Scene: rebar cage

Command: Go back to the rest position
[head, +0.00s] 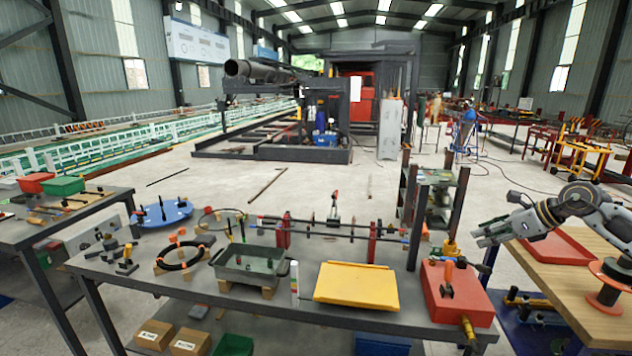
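My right gripper (481,236) is at the right of the head view, at the end of my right arm that comes in from the right edge. It points left, above the gap between the grey table and the wooden bench. No object shows in it, but its fingers are too small to tell whether they are parted. My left gripper and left arm are not in view.
The long grey table (245,303) in front bears a yellow tray (356,286), a grey bin (248,265), a red box (455,295) and rods on red stands. A wooden bench (560,275) with a red tray (555,247) is at right. Open floor lies behind.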

